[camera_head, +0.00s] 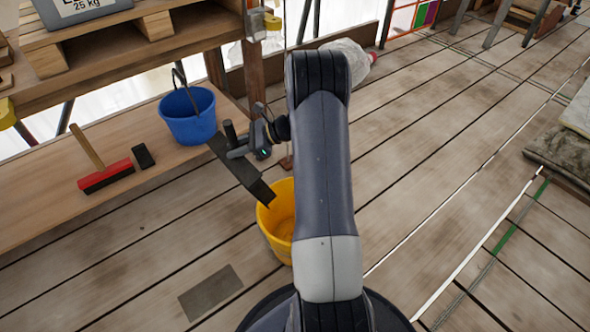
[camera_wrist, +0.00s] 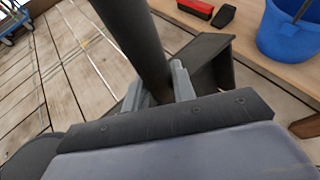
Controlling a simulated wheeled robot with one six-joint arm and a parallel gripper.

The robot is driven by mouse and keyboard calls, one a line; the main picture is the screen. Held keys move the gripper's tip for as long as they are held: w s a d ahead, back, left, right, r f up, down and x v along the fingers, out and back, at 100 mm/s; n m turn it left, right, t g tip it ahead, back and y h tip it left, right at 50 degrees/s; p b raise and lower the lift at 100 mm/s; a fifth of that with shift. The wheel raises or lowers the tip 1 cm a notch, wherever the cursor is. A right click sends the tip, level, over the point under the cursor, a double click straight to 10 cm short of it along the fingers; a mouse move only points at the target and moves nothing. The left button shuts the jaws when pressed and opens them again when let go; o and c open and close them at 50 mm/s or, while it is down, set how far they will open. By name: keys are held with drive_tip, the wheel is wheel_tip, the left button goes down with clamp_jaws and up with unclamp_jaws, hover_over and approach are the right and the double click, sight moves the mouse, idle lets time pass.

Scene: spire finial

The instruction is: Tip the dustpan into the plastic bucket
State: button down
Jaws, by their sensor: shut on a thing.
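My gripper (camera_head: 243,151) is shut on the dark handle (camera_wrist: 143,45) of the dustpan. The dustpan's dark pan (camera_head: 236,166) slants down to the right in the head view, its lower end overlapping the left rim of the yellow bucket (camera_head: 268,226). Whether it touches the rim is unclear. The pan (camera_wrist: 207,58) also shows behind the fingers in the wrist view; its contents are not visible. The yellow bucket stands on the plank floor, partly hidden by my arm, and its visible inside looks empty. A blue bucket (camera_head: 188,117) stands on the wooden board; it also shows in the wrist view (camera_wrist: 290,35).
A red brush (camera_head: 105,177) and a small black block (camera_head: 143,156) lie on the board (camera_head: 40,205). A wooden post (camera_head: 253,60) and a pallet (camera_head: 100,38) stand behind. A flat grey patch (camera_head: 210,291) lies on the floor. The planks at right are mostly clear.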

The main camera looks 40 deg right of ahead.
drive_tip(key=s+d+f+n+g+y+p, duration=0.2)
drive_tip(key=s+d+f+n+g, duration=0.3)
drive_tip(key=s+d+f, duration=0.5)
drive_tip(key=s+a+f+n+t+h+b, duration=0.4)
drive_tip(key=s+a+f+h+b, duration=0.3)
drive_tip(key=b, duration=0.8)
drive_tip(key=shift+s+a+f+h, duration=0.4)
drive_tip(key=shift+s+a+h, duration=1.1)
drive_tip(key=shift+a+h, duration=0.9)
drive_tip(key=shift+a, duration=0.2)
